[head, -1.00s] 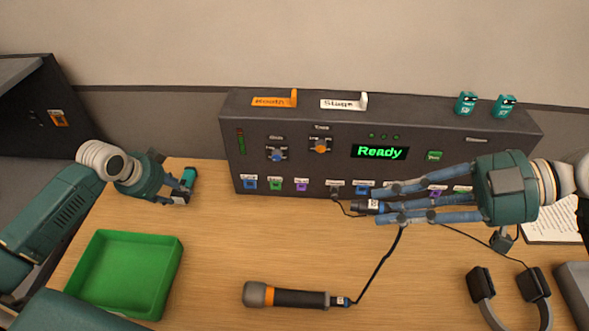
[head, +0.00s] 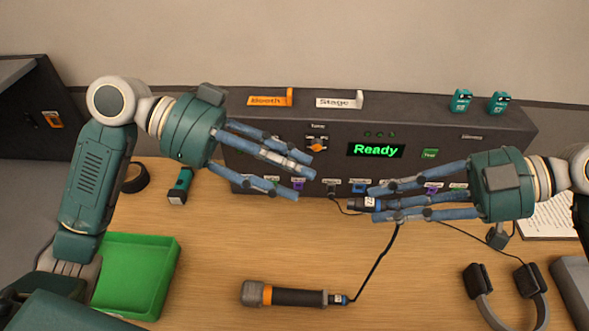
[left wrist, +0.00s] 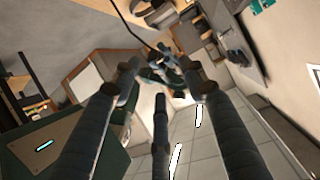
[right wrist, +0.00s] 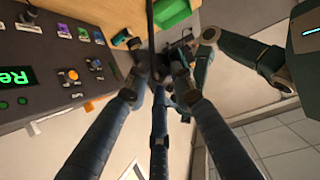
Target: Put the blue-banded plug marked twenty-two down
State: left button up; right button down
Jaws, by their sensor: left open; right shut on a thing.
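The dark plug with a blue band (head: 368,204) is between the fingertips of my right gripper (head: 384,204), in front of the console (head: 236,172) and above the table. Its white label faces up, but the number is too small to read surely. A black cable runs from near it to the microphone (head: 290,297) on the table. My left gripper (head: 306,183) is open and empty, in front of the console's left half, its fingers pointing right toward the plug with a gap between. In the right wrist view my right gripper (right wrist: 160,82) closes around the plug, which is mostly hidden.
A green tray (head: 172,270) stands at the left front. A teal-and-black device (head: 180,186) and a black ring (head: 136,178) lie behind it. Headphones (head: 478,281) lie at the right front. The table between tray and microphone is clear. The console display (head: 375,150) reads Ready.

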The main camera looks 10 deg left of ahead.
aim_at(355, 199)
pick_arm(q)
jog(key=x, duration=1.2)
jog(key=shift+s+d+r, duration=0.15)
jog(key=shift+s+r, duration=0.15)
jog(key=shift+s, duration=0.05)
jog(key=c, duration=0.9)
jog(key=o, duration=0.9)
jog(key=v, duration=1.2)
